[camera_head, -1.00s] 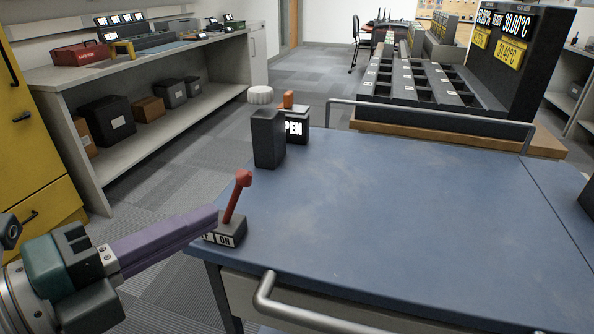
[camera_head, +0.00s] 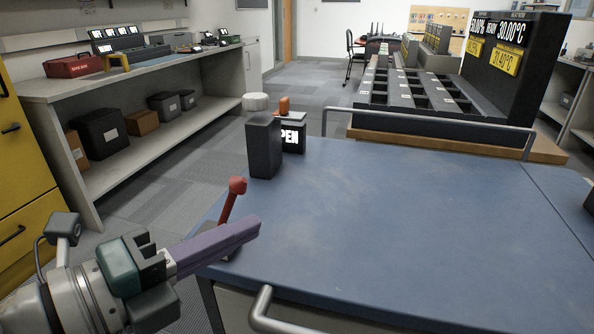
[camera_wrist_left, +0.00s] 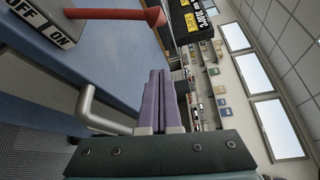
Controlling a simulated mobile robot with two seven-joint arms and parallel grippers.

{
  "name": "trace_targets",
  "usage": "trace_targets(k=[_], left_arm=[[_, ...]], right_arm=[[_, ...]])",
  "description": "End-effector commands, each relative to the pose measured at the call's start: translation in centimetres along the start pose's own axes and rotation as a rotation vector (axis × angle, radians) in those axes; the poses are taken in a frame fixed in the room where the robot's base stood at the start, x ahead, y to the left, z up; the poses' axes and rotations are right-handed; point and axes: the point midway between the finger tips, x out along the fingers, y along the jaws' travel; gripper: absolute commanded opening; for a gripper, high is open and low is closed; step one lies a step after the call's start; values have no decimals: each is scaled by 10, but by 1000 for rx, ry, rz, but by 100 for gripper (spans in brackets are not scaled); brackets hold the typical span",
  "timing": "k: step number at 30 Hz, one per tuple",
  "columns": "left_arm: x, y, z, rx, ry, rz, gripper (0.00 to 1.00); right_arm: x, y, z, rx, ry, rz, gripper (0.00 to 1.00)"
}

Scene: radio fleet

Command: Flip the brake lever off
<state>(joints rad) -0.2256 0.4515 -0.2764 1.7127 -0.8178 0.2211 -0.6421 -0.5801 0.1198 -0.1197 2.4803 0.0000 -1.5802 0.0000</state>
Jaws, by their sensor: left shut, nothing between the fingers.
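The red brake lever (camera_head: 232,202) stands on a small block at the near left corner of the blue cart top. Its knob leans a little to the right. In the wrist view the red lever (camera_wrist_left: 105,14) crosses the top, and its grey base block (camera_wrist_left: 42,22) shows the labels OFF and ON. My left gripper (camera_head: 252,228), with purple fingers, is shut and empty. It lies in front of the lever's lower part and hides most of the block in the head view. The closed fingers (camera_wrist_left: 158,78) also show in the wrist view. Contact with the lever cannot be told. My right gripper is not in view.
The blue cart top (camera_head: 400,220) is mostly clear. A dark upright block (camera_head: 264,148) and a box with an OPEN label (camera_head: 293,138) stand at its far left corner. A metal handle rail (camera_head: 263,310) is at the near edge. A workbench (camera_head: 150,72) stands at left.

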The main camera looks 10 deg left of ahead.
Motion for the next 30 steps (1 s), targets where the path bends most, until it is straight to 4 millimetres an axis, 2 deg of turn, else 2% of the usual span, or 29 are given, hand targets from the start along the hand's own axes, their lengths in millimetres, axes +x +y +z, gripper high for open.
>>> trace_targets(k=[3, 7, 10, 15, 30], left_arm=[[27, -1, 1, 0, -1, -4, 0], [52, -1, 1, 1, -2, -2, 0], [42, 0, 19, 3, -2, 3, 0], [36, 0, 34, 0, -1, 2, 0], [34, 0, 38, -5, -1, -2, 0]], right_arm=[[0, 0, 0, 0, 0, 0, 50], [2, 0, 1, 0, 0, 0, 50], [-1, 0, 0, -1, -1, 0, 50], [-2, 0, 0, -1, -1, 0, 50], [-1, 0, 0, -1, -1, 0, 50]])
